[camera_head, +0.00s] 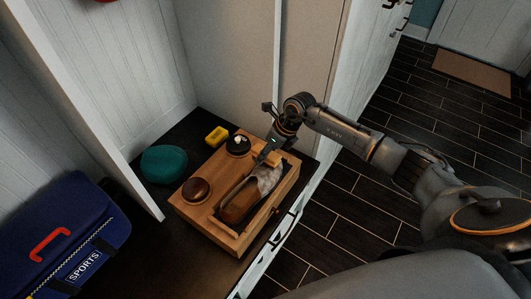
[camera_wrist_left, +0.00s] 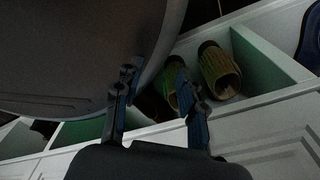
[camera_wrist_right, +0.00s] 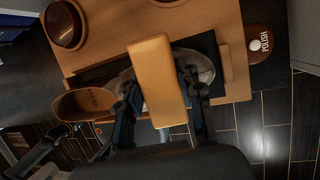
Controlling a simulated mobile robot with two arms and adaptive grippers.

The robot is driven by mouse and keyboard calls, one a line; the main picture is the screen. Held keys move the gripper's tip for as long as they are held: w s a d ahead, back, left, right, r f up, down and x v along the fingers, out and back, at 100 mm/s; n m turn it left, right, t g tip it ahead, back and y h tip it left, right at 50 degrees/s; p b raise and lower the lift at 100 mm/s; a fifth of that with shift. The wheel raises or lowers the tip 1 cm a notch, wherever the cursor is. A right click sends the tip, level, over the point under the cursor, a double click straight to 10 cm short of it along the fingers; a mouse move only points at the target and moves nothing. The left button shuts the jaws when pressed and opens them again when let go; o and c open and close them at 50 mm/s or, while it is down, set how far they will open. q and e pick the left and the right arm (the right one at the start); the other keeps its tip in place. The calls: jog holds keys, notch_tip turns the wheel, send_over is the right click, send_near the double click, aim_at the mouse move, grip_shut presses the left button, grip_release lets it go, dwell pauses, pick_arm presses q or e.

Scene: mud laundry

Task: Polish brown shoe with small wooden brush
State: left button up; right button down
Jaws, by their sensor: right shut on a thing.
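The brown shoe (camera_head: 236,205) lies on the wooden shoe box, heel toward the lower left and a pale, blotchy toe toward the upper right. It also shows in the right wrist view (camera_wrist_right: 82,103). My right gripper (camera_wrist_right: 160,92) is shut on the small wooden brush (camera_wrist_right: 155,65), a tan block lying across the shoe's front part. In the head view the brush (camera_head: 269,157) is partly hidden by my right gripper (camera_head: 272,150). I cannot tell whether its bristles touch the shoe. My left gripper (camera_wrist_left: 152,100) is open and empty, away from the box.
The wooden box (camera_head: 205,218) stands on a dark bench. A round brown tin (camera_head: 196,188) and a dark tin (camera_head: 238,146) sit on it. A teal object (camera_head: 164,163) and yellow sponge (camera_head: 217,136) lie behind. A blue sports bag (camera_head: 65,232) is at left. Slippers (camera_wrist_left: 218,72) sit in a cubby.

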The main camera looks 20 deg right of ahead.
aim_at(276, 157)
jog(key=shift+s+d+p, duration=0.4)
jog(key=shift+s, duration=0.35)
jog(key=shift+s+d+p, duration=0.4)
jog(key=shift+s, duration=0.35)
jog(key=shift+w+a+f+b, duration=0.1)
jog(key=shift+w+a+b, duration=0.3)
jog(key=shift+w+b, duration=0.2)
jog(key=shift+w+a+b, duration=0.4)
jog(key=shift+w, duration=0.55)
